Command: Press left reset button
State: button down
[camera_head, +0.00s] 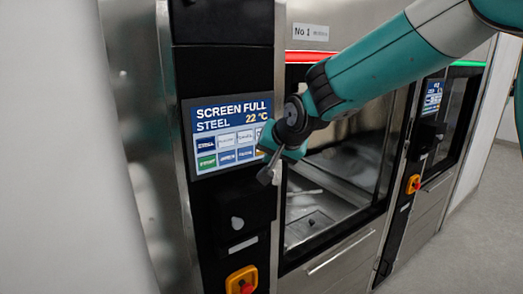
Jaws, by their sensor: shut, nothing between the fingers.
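A washer panel on the left has a blue touchscreen (220,116) reading "SCREEN FULL STEEL" and "22 °C", with two rows of small tiles. A green tile (207,162) sits at the lower left of the screen. Low on the same panel is an orange-yellow box with a red button (245,286), near the bottom edge of the picture. No label reading "reset" is legible. My gripper (265,177) is shut and empty, pointing down-left in front of the screen's lower right corner. It covers part of the right-hand tiles. Whether it touches the panel I cannot tell.
A black box with a grey knob (237,223) juts out below the screen. The glass washer door (335,185) is right of the panel. A second washer with its own screen (432,97) and red button (416,184) stands farther right. Grey floor (470,230) is clear.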

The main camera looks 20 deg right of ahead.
jog(key=shift+w, duration=0.1)
dwell(0.5)
jog(key=shift+w+a, duration=0.15)
jog(key=shift+w, duration=0.2)
jog(key=shift+w+a, duration=0.1)
jog(key=shift+w, duration=0.2)
dwell(0.5)
jog(key=shift+s, duration=0.15)
jog(key=shift+s+d+b, duration=0.25)
jog(key=shift+s+b, duration=0.05)
jog(key=shift+s, duration=0.25)
dwell(0.3)
jog(key=s, duration=0.1)
jog(key=s+d+b, duration=0.1)
jog(key=s, duration=0.2)
jog(key=shift+s+d+b, duration=0.25)
jog(key=shift+s+b, duration=0.1)
jog(key=shift+s, duration=0.05)
